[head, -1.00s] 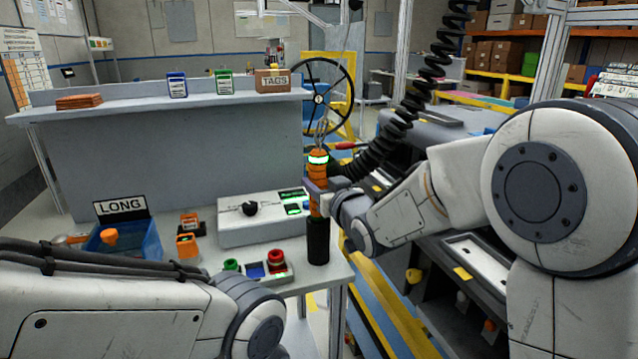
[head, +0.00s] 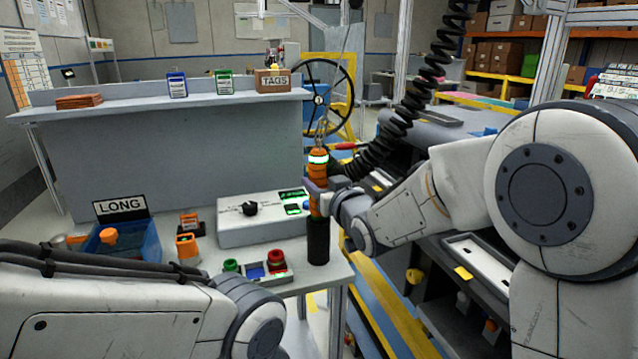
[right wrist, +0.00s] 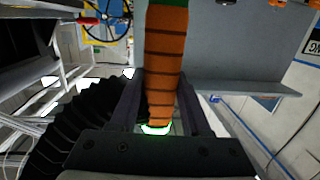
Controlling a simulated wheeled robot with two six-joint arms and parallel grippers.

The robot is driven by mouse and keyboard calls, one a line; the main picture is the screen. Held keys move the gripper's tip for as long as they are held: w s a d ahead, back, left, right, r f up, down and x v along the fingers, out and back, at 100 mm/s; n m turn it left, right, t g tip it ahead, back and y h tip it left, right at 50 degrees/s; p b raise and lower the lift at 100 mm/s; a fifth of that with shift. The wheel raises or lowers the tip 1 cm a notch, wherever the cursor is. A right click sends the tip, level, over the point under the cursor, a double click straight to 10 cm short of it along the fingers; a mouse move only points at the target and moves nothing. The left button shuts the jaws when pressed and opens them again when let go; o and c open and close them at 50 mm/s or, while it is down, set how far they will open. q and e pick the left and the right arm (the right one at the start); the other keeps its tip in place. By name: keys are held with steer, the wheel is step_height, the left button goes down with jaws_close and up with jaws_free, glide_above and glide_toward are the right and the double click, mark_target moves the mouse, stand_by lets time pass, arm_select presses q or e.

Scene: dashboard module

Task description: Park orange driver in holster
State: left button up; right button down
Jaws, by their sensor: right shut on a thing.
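The orange driver (head: 317,174), with dark bands and a lit green-white ring near its top, stands nearly upright and hangs from a cable. It also fills the middle of the right wrist view (right wrist: 166,60). My right gripper (head: 318,188) is shut on its body. The black tube-shaped holster (head: 318,243) stands at the table's right edge, directly below the driver. The driver's lower end meets the holster's top in the head view; I cannot tell how deep it sits. My left arm shows at the lower left, but its gripper is out of view.
A white control box (head: 262,220) and a button panel (head: 262,271) are left of the holster. A blue LONG bin (head: 135,248) and small orange parts (head: 187,245) are farther left on the table (head: 335,282). A black coiled hose (head: 395,130) hangs behind my right gripper.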

steer(key=shift+f, duration=0.2)
steer(key=shift+c, duration=1.4)
jaws_free()
